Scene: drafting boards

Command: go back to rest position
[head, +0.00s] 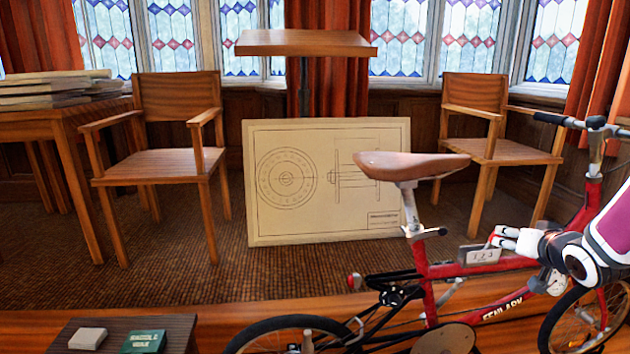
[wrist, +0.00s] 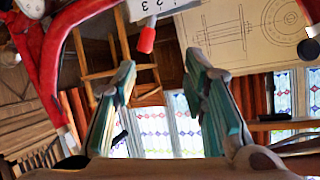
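My gripper (head: 503,238) reaches in from the right edge of the head view, beside the red folding bicycle (head: 500,308). Its fingertips are close to a small pale plate (head: 480,255) with digits on it; I cannot tell from the head view whether they touch. In the wrist view, my gripper (wrist: 160,72) has its two teal-padded fingers wide apart with nothing between them. The numbered plate (wrist: 158,7) shows beyond the fingertips at the top, with a red knob-like piece (wrist: 146,39) near it.
The bicycle's saddle (head: 410,165) and handlebar (head: 596,123) rise near my arm. A drawing board (head: 325,230) leans behind. Wooden chairs (head: 160,163) (head: 510,150) stand either side. A dark stand (head: 120,325) holds a grey block (head: 87,338) and a green box (head: 143,341).

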